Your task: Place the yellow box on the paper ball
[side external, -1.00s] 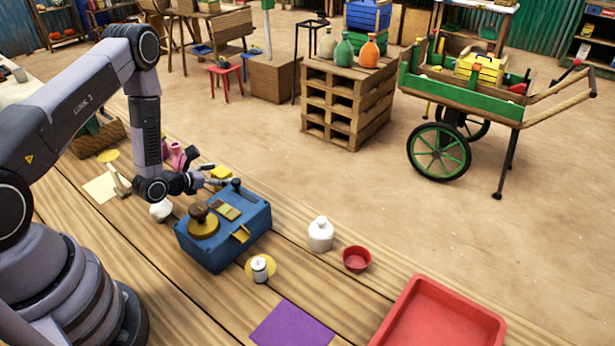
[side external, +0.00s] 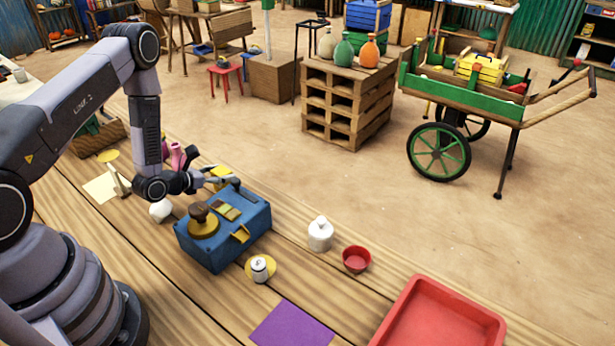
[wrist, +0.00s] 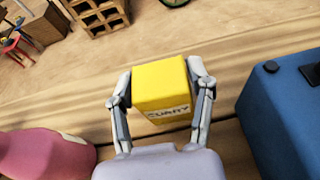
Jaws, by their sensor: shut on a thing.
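The yellow box (side external: 220,172) is at my gripper, beyond the blue case; in the wrist view the box (wrist: 161,88) stands between the two fingers, dark lettering on its near face. My gripper (wrist: 160,76) is shut on its left and right sides; in the side view the gripper (side external: 213,175) partly hides the box. I cannot tell whether the box touches the table. A white rounded thing, apparently the paper ball (side external: 160,211), rests on the table left of the blue case, below my wrist. It does not show in the wrist view.
The blue case (side external: 226,250), with a brown knob on top, stands close right of the box. Pink bottles (side external: 178,156) stand close to its left. A white jar (side external: 320,236), red bowl (side external: 356,259), purple sheet (side external: 291,325) and red tray (side external: 440,318) lie farther right.

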